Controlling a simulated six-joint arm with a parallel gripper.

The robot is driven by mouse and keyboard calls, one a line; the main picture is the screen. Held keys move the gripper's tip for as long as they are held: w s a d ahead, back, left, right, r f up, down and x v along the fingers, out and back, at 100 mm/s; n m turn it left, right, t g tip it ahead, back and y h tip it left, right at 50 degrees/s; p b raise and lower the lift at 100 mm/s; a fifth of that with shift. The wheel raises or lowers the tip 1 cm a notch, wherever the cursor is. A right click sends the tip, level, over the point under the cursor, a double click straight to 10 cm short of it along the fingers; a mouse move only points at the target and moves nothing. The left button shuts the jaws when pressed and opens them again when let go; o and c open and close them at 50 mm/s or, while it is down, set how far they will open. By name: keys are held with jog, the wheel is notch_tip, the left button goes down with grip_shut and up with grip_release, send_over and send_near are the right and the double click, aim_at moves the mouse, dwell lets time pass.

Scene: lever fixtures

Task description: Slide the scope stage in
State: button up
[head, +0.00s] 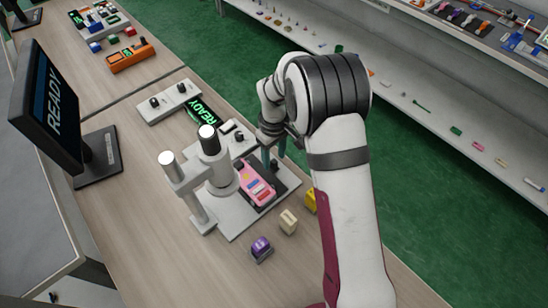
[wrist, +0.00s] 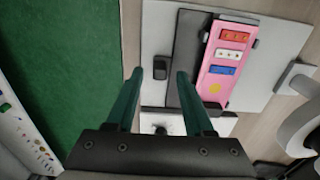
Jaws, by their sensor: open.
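The scope stage (head: 262,200) is a dark flat slide on a light grey base plate (head: 238,232), carrying a pink block (head: 256,183) with coloured patches. In the wrist view the stage (wrist: 186,62) lies just right of my fingers, with the pink block (wrist: 212,88) on it. A small black knob (wrist: 160,68) stands on the plate beside the stage. My gripper (head: 273,157) is open, its teal fingers pointing down at the stage's far end. In the wrist view my gripper (wrist: 161,74) has its fingertips either side of the knob in the picture; I cannot tell whether they touch it.
A white scope column (head: 217,165) stands at the stage's left. A purple block (head: 261,247), a cream block (head: 288,221) and a yellow block (head: 311,200) sit near the plate. A monitor reading READY (head: 50,105) stands left. Green floor (head: 410,160) lies beyond the bench edge.

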jog(key=shift+f, duration=0.8)
grip_shut()
dwell(0.9)
